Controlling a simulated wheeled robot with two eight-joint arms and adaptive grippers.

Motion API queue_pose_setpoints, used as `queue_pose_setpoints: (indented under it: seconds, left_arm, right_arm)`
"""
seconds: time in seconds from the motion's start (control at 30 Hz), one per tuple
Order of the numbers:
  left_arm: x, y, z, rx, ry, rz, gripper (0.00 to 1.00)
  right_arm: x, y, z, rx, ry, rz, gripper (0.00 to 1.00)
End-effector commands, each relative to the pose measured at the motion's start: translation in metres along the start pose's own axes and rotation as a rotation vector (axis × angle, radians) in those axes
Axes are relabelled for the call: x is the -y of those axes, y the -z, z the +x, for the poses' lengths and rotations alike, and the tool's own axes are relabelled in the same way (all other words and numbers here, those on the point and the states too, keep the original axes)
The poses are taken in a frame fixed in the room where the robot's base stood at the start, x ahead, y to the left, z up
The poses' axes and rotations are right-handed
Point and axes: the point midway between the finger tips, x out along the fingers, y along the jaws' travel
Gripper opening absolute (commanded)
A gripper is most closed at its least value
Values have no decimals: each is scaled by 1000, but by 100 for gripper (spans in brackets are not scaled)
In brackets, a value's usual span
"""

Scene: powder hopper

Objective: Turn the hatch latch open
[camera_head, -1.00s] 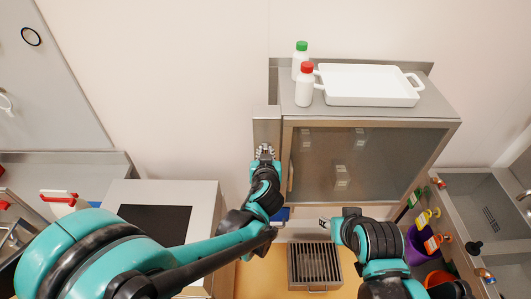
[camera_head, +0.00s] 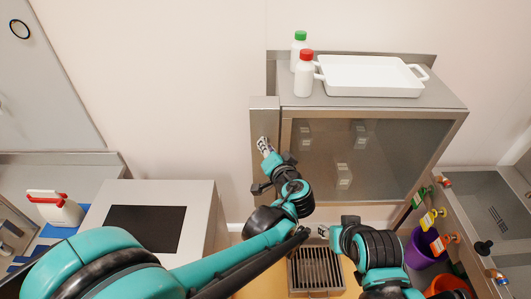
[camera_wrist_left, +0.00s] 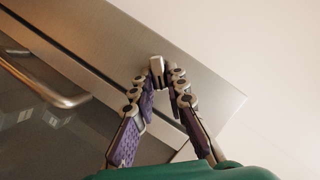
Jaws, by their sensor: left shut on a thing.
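The hatch latch (camera_wrist_left: 157,66) is a small metal piece on the steel panel in the left wrist view. My left gripper (camera_head: 264,143) is at the narrow steel strip left of the hatch. In the left wrist view its purple-padded fingers (camera_wrist_left: 163,84) are closed on the latch from both sides. The latch is hidden by the fingers in the head view. The glass-fronted hatch (camera_head: 395,155) looks shut. My right gripper (camera_head: 324,232) is low, below the hatch and away from the latch. Its fingers are too small to read.
A white tray (camera_head: 370,76), a red-capped bottle (camera_head: 305,78) and a green-capped bottle (camera_head: 299,40) stand on the cabinet top. A grey box unit (camera_head: 190,210) stands at left.

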Motion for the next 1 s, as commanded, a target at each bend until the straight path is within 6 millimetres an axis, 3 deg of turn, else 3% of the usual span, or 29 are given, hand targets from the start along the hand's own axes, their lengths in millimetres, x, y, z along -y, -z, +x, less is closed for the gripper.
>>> queue_pose_setpoints:
  seconds: [0.5,1.0]
  left_arm:
    - [-7,-2,2,-2,187,444,0]
    - [-6,-2,3,-1,296,705,0]
  right_arm:
    - [0,-30,42,0,0,0,40]
    - [0,-44,62,0,0,0,40]
